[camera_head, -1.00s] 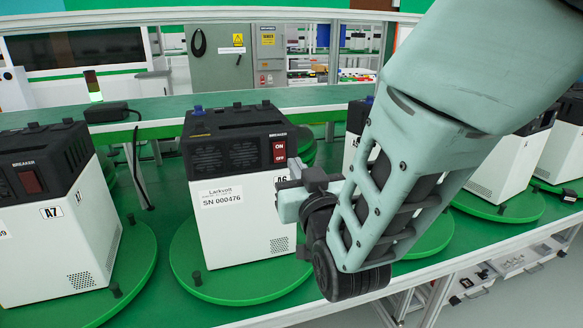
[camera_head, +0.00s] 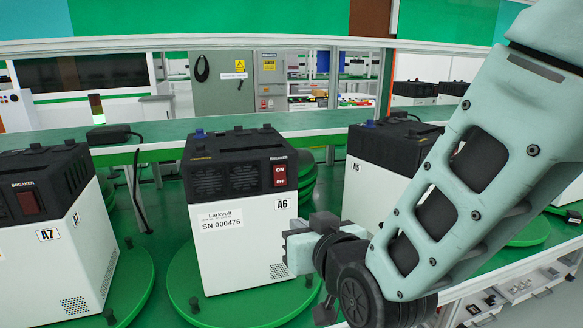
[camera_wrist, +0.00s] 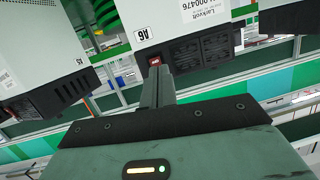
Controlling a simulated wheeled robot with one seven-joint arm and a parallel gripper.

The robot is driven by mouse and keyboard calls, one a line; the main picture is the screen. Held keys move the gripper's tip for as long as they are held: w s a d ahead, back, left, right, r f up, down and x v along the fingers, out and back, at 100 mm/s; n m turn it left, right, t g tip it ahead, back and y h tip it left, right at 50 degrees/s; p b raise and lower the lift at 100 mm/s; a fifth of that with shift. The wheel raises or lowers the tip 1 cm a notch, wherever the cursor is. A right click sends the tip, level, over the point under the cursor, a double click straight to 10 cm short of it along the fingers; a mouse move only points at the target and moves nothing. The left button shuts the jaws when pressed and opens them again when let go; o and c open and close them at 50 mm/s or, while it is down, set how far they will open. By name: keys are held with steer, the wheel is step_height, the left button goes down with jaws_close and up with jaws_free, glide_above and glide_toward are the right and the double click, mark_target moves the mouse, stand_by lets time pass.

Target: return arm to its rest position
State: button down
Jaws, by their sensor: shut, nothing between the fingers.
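My gripper (camera_head: 290,250) is at the end of my pale green arm, in front of the lower right part of the white unit A6 (camera_head: 235,245) in the head view. The unit has a black top and a red breaker switch (camera_head: 280,175) marked ON and OFF. In the wrist view my gripper's fingers (camera_wrist: 157,88) are together and empty, pointing towards unit A6 (camera_wrist: 165,25). Its breaker switch (camera_wrist: 154,61) shows just beyond the fingertips. I see no contact in the head view, where the gripper sits below the switch.
Unit A6 stands on a round green turntable (camera_head: 225,312). Unit A7 (camera_head: 55,250) is to the left and unit A5 (camera_head: 375,165) to the right, partly behind my arm. A black adapter (camera_head: 110,134) lies on the green shelf behind. A white-edged rail crosses the front.

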steer(key=s+d+f+n+g+h, duration=0.2)
steer(key=s+d+g, duration=0.4)
steer(key=s, duration=0.5)
steer(key=s+d+f+n+g+h, duration=0.2)
steer(key=s+d+g, duration=0.4)
steer(key=s, duration=0.5)
steer(key=shift+f+g+h, duration=0.5)
steer(key=shift+f+g, duration=0.25)
steer(key=shift+g, duration=0.25)
